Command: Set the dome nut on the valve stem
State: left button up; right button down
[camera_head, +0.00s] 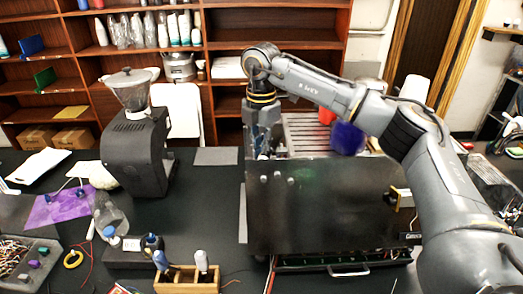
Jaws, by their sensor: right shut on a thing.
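The espresso machine (325,205) is a dark metal box on the black table, with a slatted top. My right arm reaches in from the right over it. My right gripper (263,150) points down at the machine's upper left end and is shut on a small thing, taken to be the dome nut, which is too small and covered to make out. The valve stem cannot be made out; the gripper covers that end of the machine. I cannot tell whether nut and stem touch. My left gripper is not in view.
A black coffee grinder (136,150) stands left of the machine. In front are a wooden tool holder (187,282), a clear bottle (110,215) and a tray of wires (25,262). A blue cup (346,138) stands on the machine.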

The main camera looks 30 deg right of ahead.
jog(key=shift+f+m, duration=0.1)
jog(key=shift+m, duration=0.9)
jog(key=c, duration=0.8)
grip_release()
jog(key=shift+c, duration=0.2)
jog(key=shift+r+p, duration=2.25)
jog(key=shift+r, duration=1.4)
jog(key=shift+f, duration=0.1)
